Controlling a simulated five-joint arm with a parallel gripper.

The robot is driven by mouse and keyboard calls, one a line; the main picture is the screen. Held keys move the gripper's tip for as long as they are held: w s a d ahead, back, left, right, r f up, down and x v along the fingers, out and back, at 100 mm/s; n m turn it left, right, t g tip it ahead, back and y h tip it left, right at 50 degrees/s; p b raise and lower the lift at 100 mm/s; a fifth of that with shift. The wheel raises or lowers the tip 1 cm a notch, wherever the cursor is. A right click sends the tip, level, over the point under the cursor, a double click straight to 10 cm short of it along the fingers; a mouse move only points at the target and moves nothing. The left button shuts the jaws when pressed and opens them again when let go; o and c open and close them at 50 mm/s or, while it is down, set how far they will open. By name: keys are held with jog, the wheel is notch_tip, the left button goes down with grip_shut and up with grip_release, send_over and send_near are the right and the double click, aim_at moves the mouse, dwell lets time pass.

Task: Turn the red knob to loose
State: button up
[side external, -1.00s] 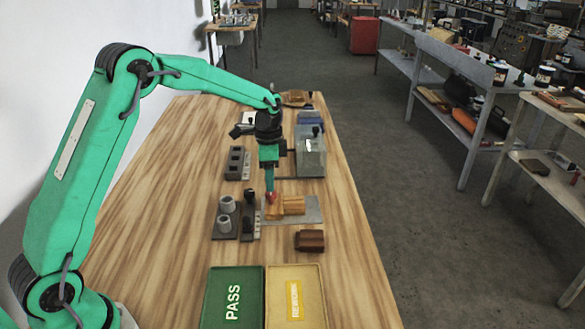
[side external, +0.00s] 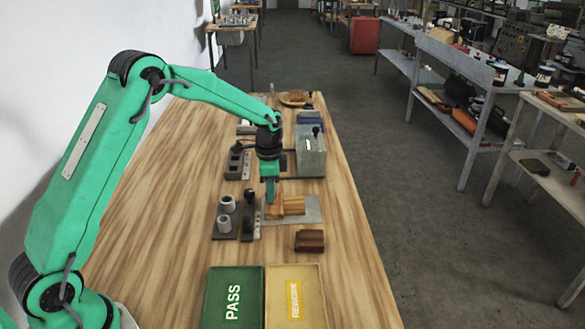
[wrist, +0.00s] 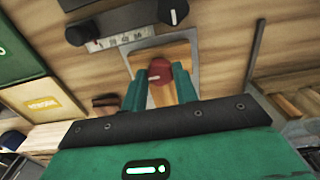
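The red knob (wrist: 160,72), with a pale mark on its left side, shows between the two green fingers of my gripper (wrist: 161,82) in the wrist view. The fingers stand close on both sides of it; I cannot tell whether they press on it. A tan wooden block (side external: 290,206) lies at the knob on a grey plate (side external: 312,213). In the side view my gripper (side external: 270,196) points down at the left part of this block and the knob is hidden there. I cannot read a "loose" mark.
A dark bar with a black knob and a white marked strip (wrist: 119,40) is beside the plate. Grey cylinders (side external: 226,204) stand left, a brown block (side external: 309,240) in front, a grey box (side external: 311,150) behind. A green PASS tray (side external: 216,297) and yellow REWORK tray (side external: 312,300) lie nearer.

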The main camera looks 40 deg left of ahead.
jog(key=shift+n, duration=0.3)
jog(key=n, duration=0.8)
jog(key=shift+r+n, duration=0.1)
jog(key=shift+n, duration=0.2)
jog(key=n, duration=0.4)
jog(key=shift+n, duration=2.4)
jog(key=o, duration=1)
